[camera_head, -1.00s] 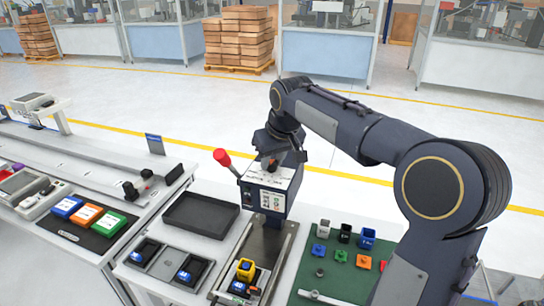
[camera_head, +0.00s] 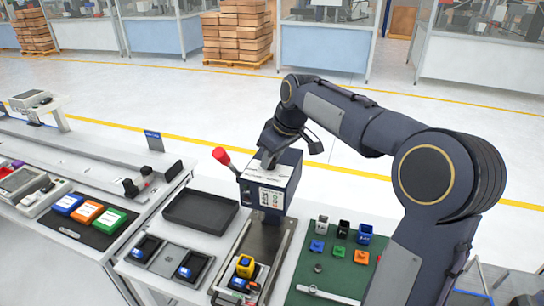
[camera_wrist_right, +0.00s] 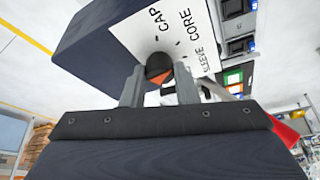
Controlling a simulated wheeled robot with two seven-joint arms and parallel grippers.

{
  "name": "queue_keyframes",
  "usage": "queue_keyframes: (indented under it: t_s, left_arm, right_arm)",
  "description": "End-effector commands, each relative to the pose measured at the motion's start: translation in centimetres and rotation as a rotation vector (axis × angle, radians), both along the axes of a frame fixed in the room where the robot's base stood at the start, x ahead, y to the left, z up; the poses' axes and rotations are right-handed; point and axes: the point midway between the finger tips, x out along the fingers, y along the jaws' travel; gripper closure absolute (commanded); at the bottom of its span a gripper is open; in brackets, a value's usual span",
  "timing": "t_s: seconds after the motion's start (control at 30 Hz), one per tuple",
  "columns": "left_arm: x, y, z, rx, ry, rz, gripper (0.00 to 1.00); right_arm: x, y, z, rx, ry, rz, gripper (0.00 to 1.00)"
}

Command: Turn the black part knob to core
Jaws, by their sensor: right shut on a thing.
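The black part knob (camera_wrist_right: 158,66), with an orange mark, sits on a white label plate (camera_wrist_right: 204,38) on top of a dark box (camera_head: 270,193). The plate reads CAP, SLEEVE and CORE. My right gripper (camera_head: 266,162) is above the box top. In the right wrist view its two fingers (camera_wrist_right: 158,88) are on either side of the knob, shut on it. The orange mark is partly hidden by the gripper, and I cannot tell which label it points to. In the head view the gripper hides the knob. My left gripper is in neither view.
A red-tipped lever (camera_head: 221,156) sticks out at the box's left. A black tray (camera_head: 201,213) lies left of it. A yellow part (camera_head: 245,266) sits in the fixture in front. A green mat (camera_head: 333,274) with several small coloured parts is at the right.

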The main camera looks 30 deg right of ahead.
Motion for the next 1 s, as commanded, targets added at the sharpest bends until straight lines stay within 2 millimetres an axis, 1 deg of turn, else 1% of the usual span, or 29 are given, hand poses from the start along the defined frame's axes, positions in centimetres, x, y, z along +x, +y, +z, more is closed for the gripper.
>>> queue_keyframes:
  t_s: [0.13,0.17,0.3,0.57,0.67,0.77,1.0]
  left_arm:
    - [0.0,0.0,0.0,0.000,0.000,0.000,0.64]
    - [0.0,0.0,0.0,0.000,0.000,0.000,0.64]
    - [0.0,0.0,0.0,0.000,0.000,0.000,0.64]
    - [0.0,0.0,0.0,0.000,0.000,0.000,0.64]
    - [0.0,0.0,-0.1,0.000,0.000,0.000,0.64]
    - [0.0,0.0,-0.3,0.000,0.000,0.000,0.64]
    - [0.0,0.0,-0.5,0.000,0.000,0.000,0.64]
  right_arm:
    - [0.0,0.0,0.0,-0.001,0.000,-0.001,0.96]
    - [0.0,0.0,0.0,-0.001,0.000,-0.001,0.71]
    - [0.0,0.0,0.0,-0.001,0.000,-0.001,0.52]
    - [0.0,0.0,0.0,-0.001,0.000,-0.001,0.51]
    - [-0.1,-0.1,0.5,0.000,-0.002,-0.001,0.51]
    - [-0.6,-0.2,1.7,0.000,-0.004,-0.002,0.51]
    - [-2.1,-0.7,5.5,0.000,-0.004,-0.003,0.51]
